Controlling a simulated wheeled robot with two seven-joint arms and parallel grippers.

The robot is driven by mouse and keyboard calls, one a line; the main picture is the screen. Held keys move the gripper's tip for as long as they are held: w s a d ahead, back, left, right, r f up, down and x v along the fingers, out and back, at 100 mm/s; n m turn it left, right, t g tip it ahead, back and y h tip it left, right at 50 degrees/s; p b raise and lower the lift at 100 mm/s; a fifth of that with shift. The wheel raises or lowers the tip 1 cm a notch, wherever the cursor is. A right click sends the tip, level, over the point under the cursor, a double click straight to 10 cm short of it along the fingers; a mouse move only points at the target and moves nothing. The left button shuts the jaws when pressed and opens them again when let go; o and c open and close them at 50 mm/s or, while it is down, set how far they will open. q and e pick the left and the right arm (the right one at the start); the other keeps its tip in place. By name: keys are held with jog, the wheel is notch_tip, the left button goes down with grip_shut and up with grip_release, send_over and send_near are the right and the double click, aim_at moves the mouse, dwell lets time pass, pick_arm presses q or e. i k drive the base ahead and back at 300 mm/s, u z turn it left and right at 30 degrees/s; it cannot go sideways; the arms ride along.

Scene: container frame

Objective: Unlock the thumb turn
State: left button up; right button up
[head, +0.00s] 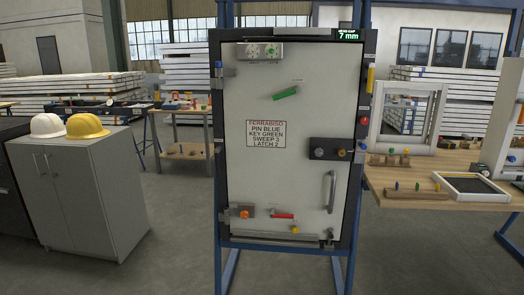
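A pale door panel (250,180) stands closed in a dark frame on blue legs. A dark lock plate (331,158) on its right side carries a round grey knob (319,153) and a small brass-coloured one (342,153). Which part is the thumb turn is too small to tell. A green lever (285,93) sits tilted on the upper panel. A red lever (283,215) lies about level near the bottom, beside an orange knob (245,214). A curved pull handle (330,191) is below the lock plate. Neither of my grippers is in view.
A sign (266,133) on the door reads "FERRABISO, PIN BLUE, KEY GREEN, SWEEP 3, LATCH 2". A grey cabinet (80,195) with two hard hats stands left. A wooden workbench (440,198) with a tray (470,186) stands right. The floor before the door is clear.

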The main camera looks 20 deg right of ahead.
aim_at(319, 152)
jog(key=u, duration=0.1)
jog(key=i, duration=0.95)
jog(key=z, duration=0.35)
